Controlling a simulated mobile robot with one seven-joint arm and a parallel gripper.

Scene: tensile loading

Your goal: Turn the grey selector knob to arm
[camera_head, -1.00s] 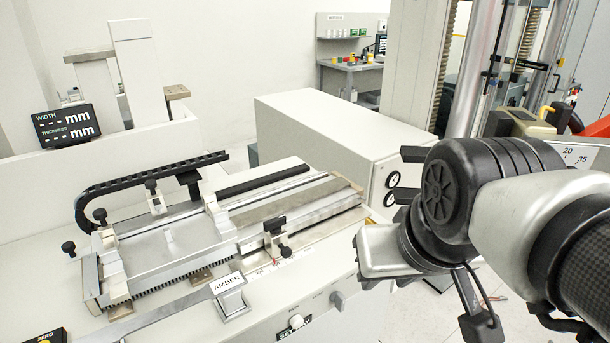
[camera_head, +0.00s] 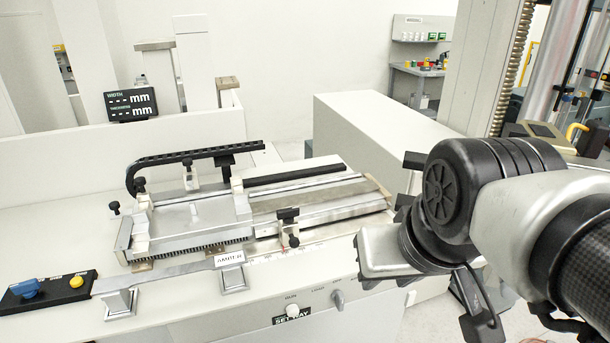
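A small grey knob (camera_head: 338,299) sits on the white front panel of the bench unit, low in the head view. Small lettering runs above it, too blurred to read fully. A pale round knob (camera_head: 292,311) with a dark green label below it is just to its left. My arm comes in from the right. Dark finger-like parts of my gripper (camera_head: 408,182) stick out past the black wrist joint, up and right of the grey knob and apart from it. The wrist hides most of the gripper, so its opening is unclear.
The bench carries a measuring fixture (camera_head: 190,222) with rails and a sample plate marked AMBER (camera_head: 230,259). A black box (camera_head: 50,290) with a blue knob and yellow button is at left. A display (camera_head: 131,104) stands behind. A white cabinet (camera_head: 370,125) stands behind the arm.

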